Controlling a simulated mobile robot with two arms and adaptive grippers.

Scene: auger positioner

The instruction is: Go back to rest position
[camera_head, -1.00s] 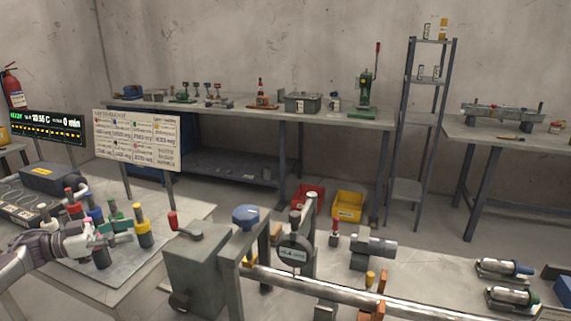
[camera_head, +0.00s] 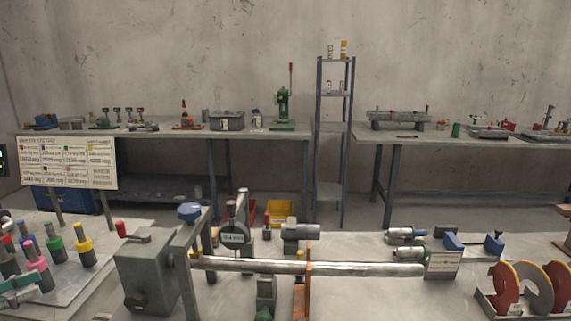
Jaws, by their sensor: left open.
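My left gripper (camera_head: 22,287) shows only in part at the lower left edge of the head view. Its fingers are open over the left bench, beside several upright cylinders with coloured caps. The yellow-capped one (camera_head: 86,250), the green-capped one (camera_head: 57,246) and the pink-capped one (camera_head: 38,268) stand to its right and behind it. I cannot tell whether the fingers touch any of them. The rest of the left arm is cut off by the picture edge. My right gripper is not in view.
A long metal shaft (camera_head: 360,268) lies across the front bench, with a grey crank housing (camera_head: 148,268) at its left and a dial gauge (camera_head: 234,239) above it. A tall shelf rack (camera_head: 320,140) stands at the back.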

